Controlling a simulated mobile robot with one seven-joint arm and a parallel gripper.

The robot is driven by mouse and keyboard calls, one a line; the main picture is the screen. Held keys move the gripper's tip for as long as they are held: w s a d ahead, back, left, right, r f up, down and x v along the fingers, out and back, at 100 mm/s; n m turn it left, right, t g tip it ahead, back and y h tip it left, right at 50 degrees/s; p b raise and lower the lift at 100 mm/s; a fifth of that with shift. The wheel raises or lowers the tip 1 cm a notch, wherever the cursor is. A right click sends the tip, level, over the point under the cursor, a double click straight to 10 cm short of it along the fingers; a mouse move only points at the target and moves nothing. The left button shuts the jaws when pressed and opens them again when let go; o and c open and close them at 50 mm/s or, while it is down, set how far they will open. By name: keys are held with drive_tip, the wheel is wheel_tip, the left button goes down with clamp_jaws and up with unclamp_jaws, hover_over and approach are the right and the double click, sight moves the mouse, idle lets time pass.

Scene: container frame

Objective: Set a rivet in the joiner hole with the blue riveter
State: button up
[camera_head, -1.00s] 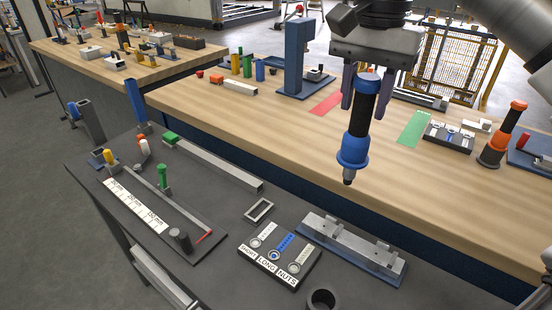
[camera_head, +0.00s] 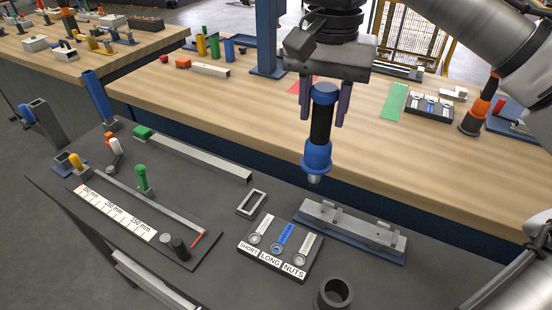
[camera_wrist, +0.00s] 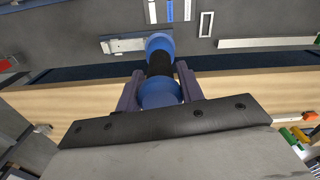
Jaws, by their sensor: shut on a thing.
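The blue riveter (camera_head: 317,155), with a black middle and a metal nose, hangs upright, nose down. My gripper (camera_head: 322,122) is shut on its black grip, with one finger on each side. In the wrist view the riveter (camera_wrist: 160,60) sits between my two fingers. The grey metal piece (camera_head: 350,228), probably the joiner, lies in a fixture with a blue base. The nose appears just above the left end of this piece in the head view, apart from it. I cannot make out the hole or whether a rivet is in the nose.
A black tray (camera_head: 262,262) labelled SHORT, LONG and NUTS lies left of the fixture, with a small rectangular frame (camera_head: 252,202) behind it. A dark round cup (camera_head: 333,293) stands in front. A wooden bench (camera_head: 240,110) lies behind, with an orange riveter (camera_head: 474,122).

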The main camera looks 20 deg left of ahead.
drive_tip(key=s+a+f+n+b, duration=0.2)
drive_tip(key=s+f, duration=0.2)
drive_tip(key=f, duration=0.2)
drive_tip(key=s+a+f+n+b, duration=0.1)
drive_tip(key=s+a+f+b, duration=0.2)
drive_tip(key=f, duration=0.3)
drive_tip(key=shift+s+f+n+b, duration=0.35)
drive_tip(key=shift+n, duration=0.05)
drive_tip(key=shift+d+p, duration=0.1)
drive_tip(key=shift+p, duration=0.5)
idle(0.9)
drive_tip(key=shift+f+b, duration=0.4)
drive_tip(key=shift+f, duration=0.5)
idle(0.6)
wheel_tip(320, 180, up, 8)
drive_tip(key=p, duration=0.7)
drive_tip(key=shift+f+p, duration=0.2)
drive_tip(key=shift+p, duration=0.15)
